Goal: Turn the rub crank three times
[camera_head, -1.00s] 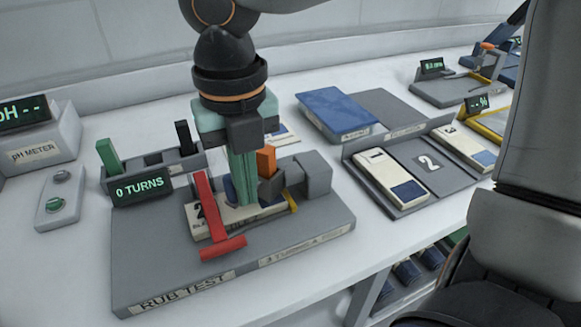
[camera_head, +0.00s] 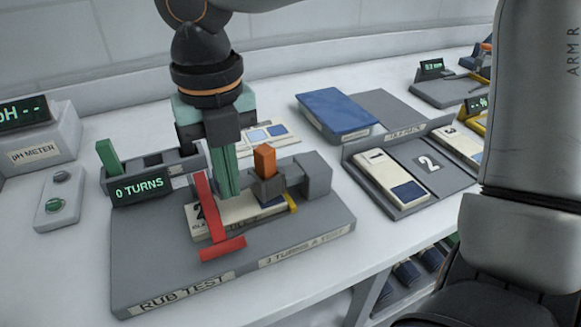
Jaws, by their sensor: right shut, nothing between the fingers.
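The rub test stand (camera_head: 150,265) sits on the white bench. Its red crank (camera_head: 207,205) has an upright arm and a red handle (camera_head: 222,248) at the lower, near end. A display (camera_head: 142,188) on the stand's left reads "0 TURNS". My right gripper (camera_head: 230,192) points down with its green fingers shut and empty. The fingertips are just right of and behind the red crank arm, over the sample card (camera_head: 240,212). I cannot tell whether they touch the crank. My left gripper is not in view.
An orange block (camera_head: 264,160) in a grey holder (camera_head: 315,174) stands right of the fingers. A green peg (camera_head: 109,156) stands at left. The pH meter (camera_head: 35,148) is at far left.

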